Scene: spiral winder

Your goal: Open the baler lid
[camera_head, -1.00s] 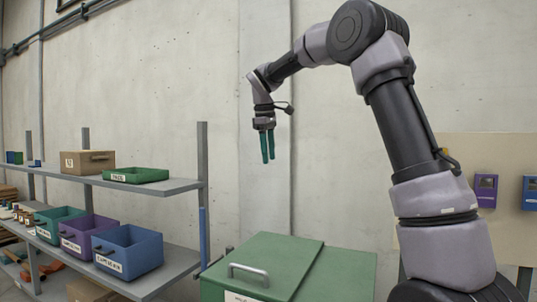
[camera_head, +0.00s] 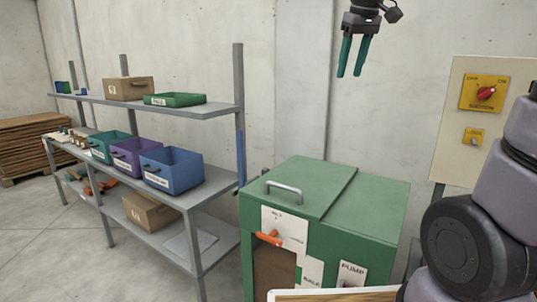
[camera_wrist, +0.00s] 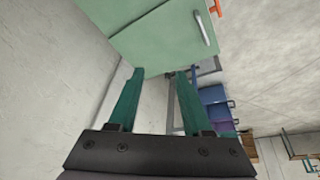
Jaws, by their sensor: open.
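The green baler (camera_head: 370,215) stands at the lower middle of the head view. Its lid (camera_head: 300,187) is on the top left part and lies flat and closed, with a grey bar handle (camera_head: 284,190) near its front left edge. An orange lever (camera_head: 268,238) sits on the white label of its front. My gripper (camera_head: 349,74) is open and empty, above and behind the baler, with fingers pointing down. In the wrist view the green lid (camera_wrist: 150,30) and its handle (camera_wrist: 204,28) lie ahead of the open fingertips (camera_wrist: 158,72), apart from them.
A grey shelf (camera_head: 215,113) with bins and cardboard boxes stands to the left. A panel (camera_head: 460,70) with a red knob (camera_head: 486,93) is at the right. A concrete wall is behind the baler. Floor at the lower left is clear.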

